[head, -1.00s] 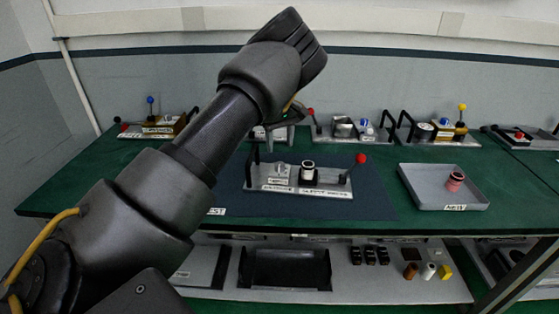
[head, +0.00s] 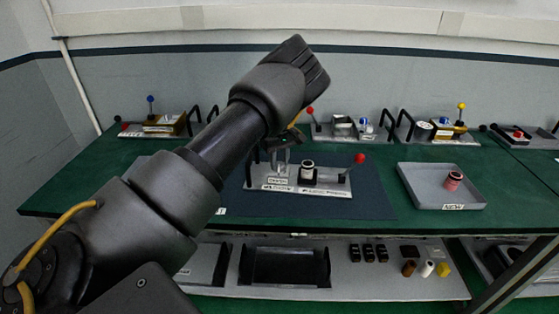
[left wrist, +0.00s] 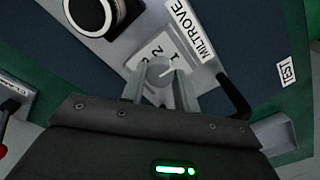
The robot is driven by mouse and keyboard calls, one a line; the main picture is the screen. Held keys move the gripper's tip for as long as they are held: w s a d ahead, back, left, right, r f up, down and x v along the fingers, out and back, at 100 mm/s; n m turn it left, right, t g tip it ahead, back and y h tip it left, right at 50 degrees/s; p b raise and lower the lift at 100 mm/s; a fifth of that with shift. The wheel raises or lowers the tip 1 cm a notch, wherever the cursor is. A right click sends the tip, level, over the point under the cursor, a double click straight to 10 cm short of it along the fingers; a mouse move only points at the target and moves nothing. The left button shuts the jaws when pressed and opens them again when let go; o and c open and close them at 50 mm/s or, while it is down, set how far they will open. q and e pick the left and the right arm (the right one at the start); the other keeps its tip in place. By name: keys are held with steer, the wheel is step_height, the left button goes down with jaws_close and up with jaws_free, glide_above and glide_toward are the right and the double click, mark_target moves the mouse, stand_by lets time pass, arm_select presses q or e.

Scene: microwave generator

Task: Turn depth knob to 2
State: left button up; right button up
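The microwave generator device (head: 330,190) is a light metal plate with a black handle and a red-ball lever, standing on the dark blue mat (head: 375,207). Its depth knob (left wrist: 159,71) is a small grey round knob on a white dial plate marked 1 and 2, beside the MILTROVE label (left wrist: 189,32). My left gripper (left wrist: 161,80) has its two fingers apart on either side of the knob; contact is not clear. In the head view the left gripper (head: 283,140) is over the device's left part, partly hidden by my arm. My right gripper is not in view.
A round dark-rimmed cylinder (left wrist: 95,14) stands on the plate near the knob. The black handle (left wrist: 234,97) rises close to the right finger. A grey tray (head: 440,185) with a reddish part lies at right. Other devices (head: 345,128) line the back.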

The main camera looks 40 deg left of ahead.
arm_select(q)
steer(key=c, duration=0.4)
steer(key=shift+c, duration=0.2)
steer(key=shift+n, duration=0.9)
steer(key=n, duration=0.3)
steer(key=shift+n+p, duration=0.3)
steer(key=shift+p, duration=0.05)
steer(key=n, duration=0.3)
steer(key=shift+n+p, duration=0.3)
steer(key=shift+n, duration=1.4)
